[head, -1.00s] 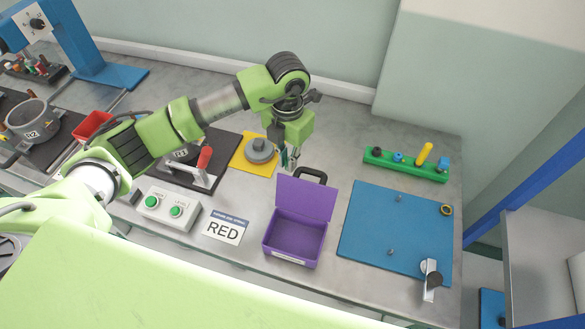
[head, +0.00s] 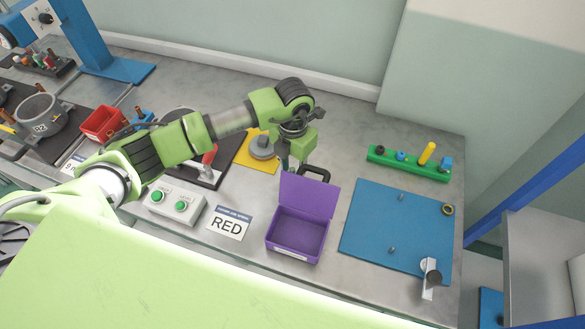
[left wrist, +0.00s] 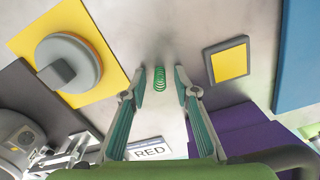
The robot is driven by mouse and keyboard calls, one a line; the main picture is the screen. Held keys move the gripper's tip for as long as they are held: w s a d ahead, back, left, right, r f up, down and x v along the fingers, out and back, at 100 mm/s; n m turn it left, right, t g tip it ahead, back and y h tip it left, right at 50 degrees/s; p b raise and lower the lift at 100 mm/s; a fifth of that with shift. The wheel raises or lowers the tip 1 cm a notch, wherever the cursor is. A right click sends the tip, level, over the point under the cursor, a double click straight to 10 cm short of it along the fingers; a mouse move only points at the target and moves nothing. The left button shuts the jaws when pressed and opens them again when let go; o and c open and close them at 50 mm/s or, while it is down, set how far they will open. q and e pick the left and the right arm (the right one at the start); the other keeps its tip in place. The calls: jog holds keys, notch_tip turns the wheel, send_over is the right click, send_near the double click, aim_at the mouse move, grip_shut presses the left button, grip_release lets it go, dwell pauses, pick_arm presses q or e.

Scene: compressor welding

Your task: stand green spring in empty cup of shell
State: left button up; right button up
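The green spring (left wrist: 159,78) stands out against the grey bench in the left wrist view, between the tips of my left gripper (left wrist: 160,86). Gaps show on both sides of it, so the fingers are open and not touching it. In the head view my left gripper (head: 288,163) points down behind the purple box, and I cannot make out the spring there. A grey shell (head: 38,112) with a label stands at the far left; the inside of its cups is too small to tell. My right gripper is not in view.
The open purple box (head: 298,232) stands just in front of the gripper. A grey round part (head: 263,146) sits on a yellow mat (head: 243,158) to its left. A green rack (head: 408,164) and blue mat (head: 365,218) lie right. A red bin (head: 103,123) is near the shell.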

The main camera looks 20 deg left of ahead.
aim_at(293, 170)
pick_arm(q)
jog(key=shift+r, duration=0.25)
jog(key=shift+w+r, duration=0.1)
jog(key=shift+r, duration=0.2)
notch_tip(293, 170, up, 11)
jog(key=b, duration=0.2)
jog(key=shift+r, duration=0.15)
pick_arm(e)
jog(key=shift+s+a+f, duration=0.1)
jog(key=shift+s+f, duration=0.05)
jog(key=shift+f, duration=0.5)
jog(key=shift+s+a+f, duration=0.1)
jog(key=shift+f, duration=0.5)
